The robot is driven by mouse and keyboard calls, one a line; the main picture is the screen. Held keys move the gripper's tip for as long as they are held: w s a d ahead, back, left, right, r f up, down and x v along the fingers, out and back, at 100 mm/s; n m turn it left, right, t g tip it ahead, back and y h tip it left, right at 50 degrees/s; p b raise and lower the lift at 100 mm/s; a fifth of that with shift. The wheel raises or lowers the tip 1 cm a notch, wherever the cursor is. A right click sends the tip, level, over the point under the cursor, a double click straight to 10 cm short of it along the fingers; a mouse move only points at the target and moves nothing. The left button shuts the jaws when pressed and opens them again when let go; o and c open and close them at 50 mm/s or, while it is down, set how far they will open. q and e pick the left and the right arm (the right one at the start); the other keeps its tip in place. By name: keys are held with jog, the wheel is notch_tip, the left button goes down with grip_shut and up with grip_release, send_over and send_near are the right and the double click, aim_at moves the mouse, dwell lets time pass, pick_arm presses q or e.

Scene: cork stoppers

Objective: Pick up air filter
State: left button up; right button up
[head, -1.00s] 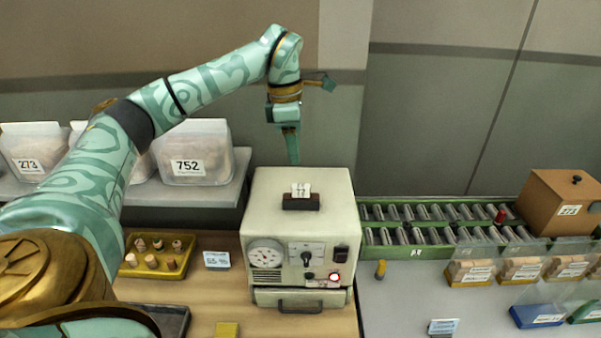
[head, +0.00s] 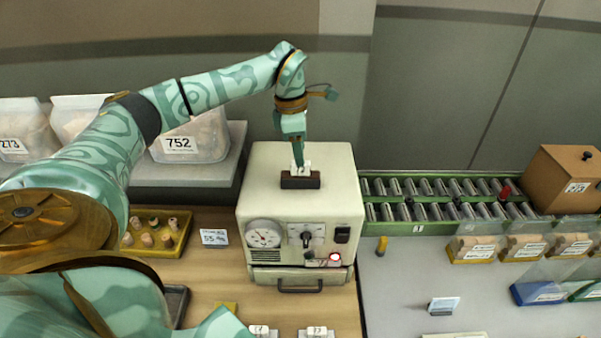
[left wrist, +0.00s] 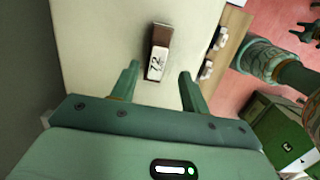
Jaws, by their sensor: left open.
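Nothing in view is plainly marked as an air filter. A small dark brown block (head: 300,183) with a white numbered label lies on top of the cream machine (head: 262,173). My left gripper (head: 299,160) points down at this block, its fingertips close above or behind the label. A dark green clawed shape (left wrist: 309,29) at the wrist view's right edge may be my right gripper, too cropped to judge.
A yellow tray (head: 157,253) with cork stoppers and a bin marked 752 (head: 180,153) are left of the machine. A green rack (head: 400,229) of metal cylinders, a brown box (head: 553,193) and clear-fronted stopper bins are to the right. The grey bench between is mostly clear.

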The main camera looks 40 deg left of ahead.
aim_at(305, 172)
pick_arm(q)
jog(key=f, duration=0.3)
jog(key=f+p, duration=0.1)
jog(key=f, duration=0.1)
jog(key=shift+w+f, duration=0.15)
jog(key=shift+w, duration=0.15)
grip_shut()
